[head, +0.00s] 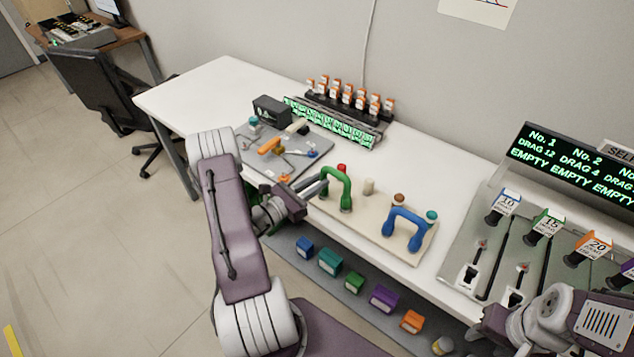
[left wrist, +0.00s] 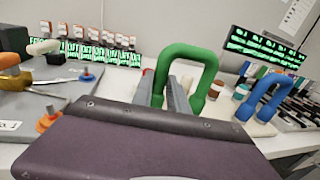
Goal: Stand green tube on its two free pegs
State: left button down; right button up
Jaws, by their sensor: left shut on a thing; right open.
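The green tube (head: 336,172) is an upright arch over the left end of the beige peg board (head: 402,254). My left gripper (head: 322,184) is shut on its left leg; the arch also rises between and beside the fingers in the left wrist view (left wrist: 190,52). The right leg reaches down close to the board; I cannot tell whether either leg is around a peg. A red-topped peg (head: 341,167) shows behind the arch, with a bare beige peg (head: 369,186) to the right. My right gripper (head: 500,324) is open at the lower right, partly hidden by its arm.
A grey tool board (head: 290,150) lies left. A slotted panel (head: 468,240) stands right. Several coloured boxes (head: 330,261) lie on the shelf below.

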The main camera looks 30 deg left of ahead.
pick_arm(q)
jog(key=shift+f, duration=0.4)
jog(key=c, duration=1.2)
grip_release()
jog(key=shift+r, duration=0.1)
jog(key=b+v, duration=0.1)
jog(key=v, duration=0.8)
